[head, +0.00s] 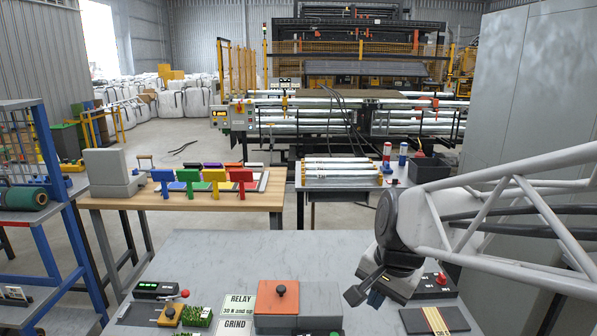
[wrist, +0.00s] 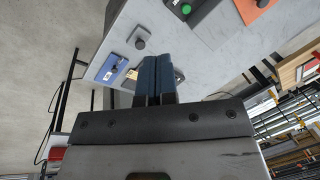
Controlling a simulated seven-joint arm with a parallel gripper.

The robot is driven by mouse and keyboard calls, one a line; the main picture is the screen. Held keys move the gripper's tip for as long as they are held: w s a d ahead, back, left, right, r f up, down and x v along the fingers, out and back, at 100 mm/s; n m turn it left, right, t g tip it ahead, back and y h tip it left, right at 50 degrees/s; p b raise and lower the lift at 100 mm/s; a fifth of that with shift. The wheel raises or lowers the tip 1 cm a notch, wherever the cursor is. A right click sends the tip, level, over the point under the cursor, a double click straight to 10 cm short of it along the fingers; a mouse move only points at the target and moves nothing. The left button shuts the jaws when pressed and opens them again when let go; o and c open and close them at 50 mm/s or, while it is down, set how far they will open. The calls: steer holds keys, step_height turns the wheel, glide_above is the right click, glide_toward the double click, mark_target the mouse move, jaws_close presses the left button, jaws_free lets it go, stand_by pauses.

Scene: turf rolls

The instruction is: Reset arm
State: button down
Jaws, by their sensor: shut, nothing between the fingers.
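My gripper (head: 364,297) hangs at the right side of the grey table in the head view, above the tabletop, pointing down and to the left. Its two dark blue fingers (wrist: 153,72) lie side by side in the wrist view, shut with nothing held. The grey tabletop (head: 240,250) lies below. The wrist view shows the table tilted at the top, with an orange item (wrist: 254,10) on it. My arm hides part of the table's right side.
An orange-topped block (head: 278,297) with a knob stands at the front. A black box with a red button (head: 434,283) and a dark tray (head: 415,318) are at right. The table's back middle is clear.

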steer(key=s+d+n+h, duration=0.1)
steer(key=s+d+n, duration=0.3)
steer(key=s+n, duration=0.3)
steer(key=s, duration=0.5)
steer(key=shift+t+h, duration=0.3)
steer(key=shift+h, duration=0.1)
